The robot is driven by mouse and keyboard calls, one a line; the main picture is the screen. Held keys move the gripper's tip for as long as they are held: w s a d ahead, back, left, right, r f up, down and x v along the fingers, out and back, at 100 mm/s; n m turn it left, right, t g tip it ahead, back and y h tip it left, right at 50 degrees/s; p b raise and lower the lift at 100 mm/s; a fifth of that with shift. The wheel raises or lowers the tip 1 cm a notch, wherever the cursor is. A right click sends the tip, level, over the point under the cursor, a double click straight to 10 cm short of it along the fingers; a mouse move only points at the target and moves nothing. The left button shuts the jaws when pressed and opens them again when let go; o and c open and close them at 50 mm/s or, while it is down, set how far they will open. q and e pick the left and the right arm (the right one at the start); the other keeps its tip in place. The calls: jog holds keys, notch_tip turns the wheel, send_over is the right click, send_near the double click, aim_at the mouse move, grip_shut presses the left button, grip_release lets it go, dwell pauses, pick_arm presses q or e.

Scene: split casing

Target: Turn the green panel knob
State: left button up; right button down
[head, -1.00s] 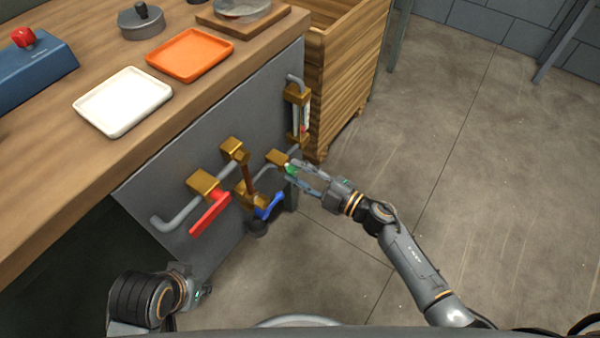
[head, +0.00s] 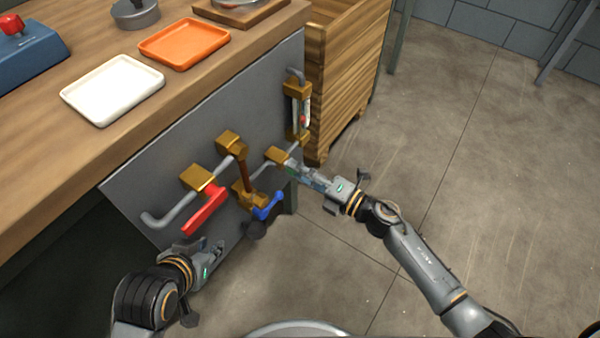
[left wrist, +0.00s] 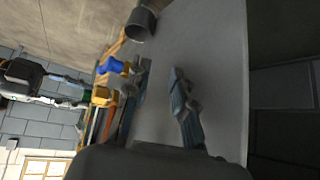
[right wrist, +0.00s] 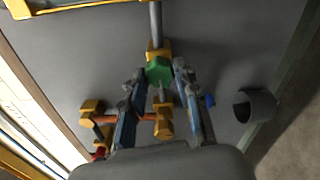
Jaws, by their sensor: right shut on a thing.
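The green knob (right wrist: 159,71) is on the brass valve (right wrist: 158,50) of the grey panel, centred between my right fingers in the right wrist view. My right gripper (head: 292,168) is shut on it and hides most of it in the head view. Its fingers (right wrist: 159,74) show on both sides of the knob. My left gripper (head: 212,248) is in front of the panel's lower left part, below the red lever. Its fingers (left wrist: 160,70) are apart with nothing between them in the left wrist view.
A red lever (head: 204,211) and a blue handle (head: 268,206) stick out from the grey panel (head: 190,150) near my grippers. A dark cup (left wrist: 141,23) is low on the panel. A wooden crate (head: 345,80) stands behind; the floor at right is clear.

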pick_arm(q)
jog(key=shift+w+d+r+t, duration=0.2)
jog(key=shift+w+r+t, duration=0.2)
jog(key=shift+w, duration=0.2)
jog(key=shift+w+d+r+t, duration=0.2)
jog(key=shift+w+r+t, duration=0.15)
jog(key=shift+w, duration=0.2)
pick_arm(e)
jog(key=shift+f+n, duration=0.1)
jog(key=shift+n, duration=0.5)
jog(key=c, duration=1)
grip_release()
jog(key=v, duration=1.2)
